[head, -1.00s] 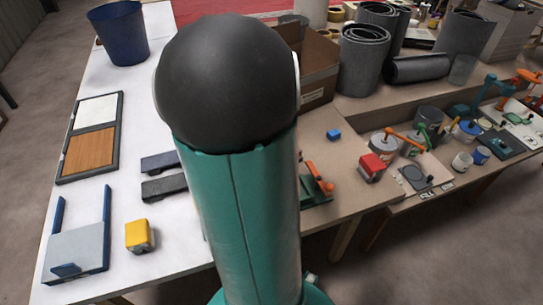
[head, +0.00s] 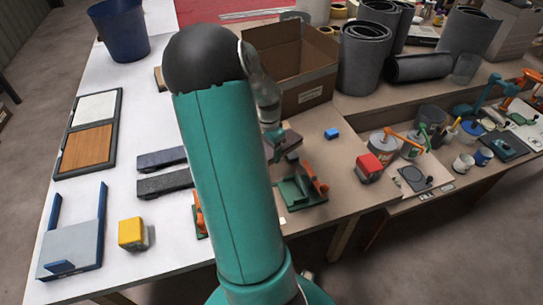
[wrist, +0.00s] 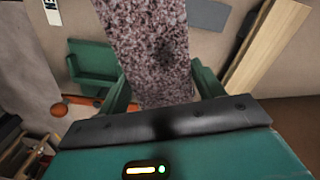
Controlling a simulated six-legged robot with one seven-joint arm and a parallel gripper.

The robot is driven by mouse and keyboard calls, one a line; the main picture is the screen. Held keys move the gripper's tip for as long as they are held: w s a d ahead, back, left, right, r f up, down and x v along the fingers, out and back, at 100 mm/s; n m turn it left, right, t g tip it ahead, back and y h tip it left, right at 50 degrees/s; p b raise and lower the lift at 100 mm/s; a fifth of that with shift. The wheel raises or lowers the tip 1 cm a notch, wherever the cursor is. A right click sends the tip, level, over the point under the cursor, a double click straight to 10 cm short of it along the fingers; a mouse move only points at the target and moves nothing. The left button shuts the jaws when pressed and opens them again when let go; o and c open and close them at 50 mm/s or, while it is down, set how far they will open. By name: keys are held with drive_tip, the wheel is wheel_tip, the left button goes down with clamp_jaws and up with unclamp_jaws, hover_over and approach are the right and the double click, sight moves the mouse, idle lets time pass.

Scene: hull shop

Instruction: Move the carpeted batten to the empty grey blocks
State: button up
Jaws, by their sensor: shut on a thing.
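My gripper (wrist: 163,92) is shut on the carpeted batten (wrist: 150,45), a speckled pinkish-brown strip between its green fingers in the wrist view. In the head view the batten (head: 289,141) looks dark and small, partly hidden by my gripper, above the bench in front of the cardboard box. Two long dark grey blocks (head: 163,159) (head: 165,182) lie side by side on the white table, left of my arm. Their visible tops are bare; their right ends are close to or behind my arm.
A green clamp with an orange handle (head: 298,192) stands just below my gripper. The open cardboard box (head: 303,92) is behind it. A yellow block (head: 132,232), a blue-framed grey fixture (head: 72,250) and a panel tray (head: 60,168) are on the white table. A red block (head: 368,166) is at right.

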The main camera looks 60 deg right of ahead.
drive_tip(key=d+f, duration=0.3)
drive_tip(key=shift+w+f, duration=0.2)
drive_tip(key=shift+w+d+f, duration=0.1)
drive_tip(key=shift+d+f, duration=0.05)
drive_tip(key=shift+f, duration=1.55)
drive_tip(key=shift+f, duration=0.1)
drive_tip(key=o, duration=1.1)
drive_tip(key=shift+f, duration=0.1)
